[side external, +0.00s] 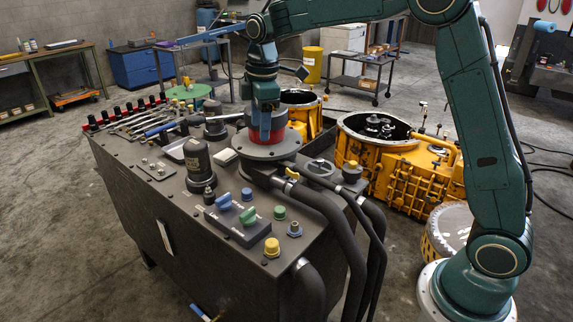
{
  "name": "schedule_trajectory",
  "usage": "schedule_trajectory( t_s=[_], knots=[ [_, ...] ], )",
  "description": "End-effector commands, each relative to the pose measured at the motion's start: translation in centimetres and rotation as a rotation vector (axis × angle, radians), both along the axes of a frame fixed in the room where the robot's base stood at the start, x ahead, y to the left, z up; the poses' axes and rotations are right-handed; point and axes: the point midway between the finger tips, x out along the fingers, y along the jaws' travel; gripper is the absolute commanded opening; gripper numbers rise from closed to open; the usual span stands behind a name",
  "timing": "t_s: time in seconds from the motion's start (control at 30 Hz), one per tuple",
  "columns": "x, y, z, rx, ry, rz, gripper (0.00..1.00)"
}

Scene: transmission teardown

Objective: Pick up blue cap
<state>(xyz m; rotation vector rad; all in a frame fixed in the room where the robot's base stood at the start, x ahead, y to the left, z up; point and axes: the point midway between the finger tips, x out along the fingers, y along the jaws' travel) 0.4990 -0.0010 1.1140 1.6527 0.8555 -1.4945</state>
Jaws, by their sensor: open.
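Several small blue pieces sit on the front of the dark workbench top. A small round blue cap (247,193) stands beside the switch panel, a blue lever-like knob (224,201) is on the panel, and a blue hex fitting (294,230) is to the right. I cannot tell for certain which one is the task's cap. My gripper (266,135) points down at a red-banded round part (295,131) on a grey flange, behind and above these blue pieces. Its jaws are open; whether they touch the red part is unclear.
A dark cylinder (198,165) stands left of the panel (237,222). Thick black hoses (335,235) curve over the bench's right side. Tools (148,125) line the back left edge. Yellow transmission housings (385,165) stand behind, to the right.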

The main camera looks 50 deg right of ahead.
Motion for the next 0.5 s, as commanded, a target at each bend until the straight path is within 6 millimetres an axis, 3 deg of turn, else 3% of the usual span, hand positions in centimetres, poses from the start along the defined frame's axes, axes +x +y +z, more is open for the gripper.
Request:
schedule_trajectory(
  t_s=[0.2,0.5],
  knots=[
    [3.8,0.0,-4.0,-0.010,0.056,0.141,0.54],
    [6.4,0.0,-7.5,-0.013,0.097,0.259,0.54]
  ],
)
